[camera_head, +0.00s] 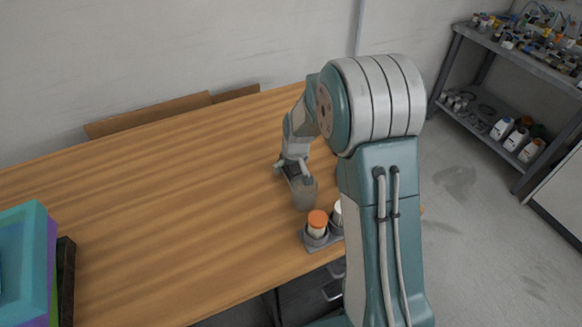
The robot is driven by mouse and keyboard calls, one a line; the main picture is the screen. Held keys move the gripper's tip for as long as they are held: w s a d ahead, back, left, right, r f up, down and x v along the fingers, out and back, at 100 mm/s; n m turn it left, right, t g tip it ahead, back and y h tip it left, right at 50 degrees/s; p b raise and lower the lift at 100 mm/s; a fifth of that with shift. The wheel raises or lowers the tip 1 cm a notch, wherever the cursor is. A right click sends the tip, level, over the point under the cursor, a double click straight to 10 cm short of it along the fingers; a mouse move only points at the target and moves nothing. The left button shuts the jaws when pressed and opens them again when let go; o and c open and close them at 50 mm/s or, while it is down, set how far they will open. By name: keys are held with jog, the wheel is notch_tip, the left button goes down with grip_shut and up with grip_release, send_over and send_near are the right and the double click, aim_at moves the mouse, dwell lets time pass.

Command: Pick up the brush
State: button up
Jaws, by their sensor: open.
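My gripper (293,173) points down over the wooden table (150,190), with its two fingers spread apart. A greyish, see-through cup (304,194) stands just below and to the right of the fingers; I cannot tell whether they touch it. A small dark shape shows between the fingers at the cup's rim. It may be part of the brush, but it is too small to tell. No brush can be made out clearly elsewhere.
An orange-capped bottle (317,223) stands in a grey holder (321,243) near the table's front edge, beside a white item partly hidden by my arm. Stacked coloured boxes (24,262) sit at left. Metal shelving (471,100) stands at right. The table's middle is clear.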

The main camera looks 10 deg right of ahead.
jog(key=shift+f, duration=0.15)
jog(key=c, duration=1.2)
notch_tip(320, 180, up, 11)
jog(key=shift+f, duration=0.2)
jog(key=shift+c, duration=0.2)
jog(key=shift+o, duration=1.4)
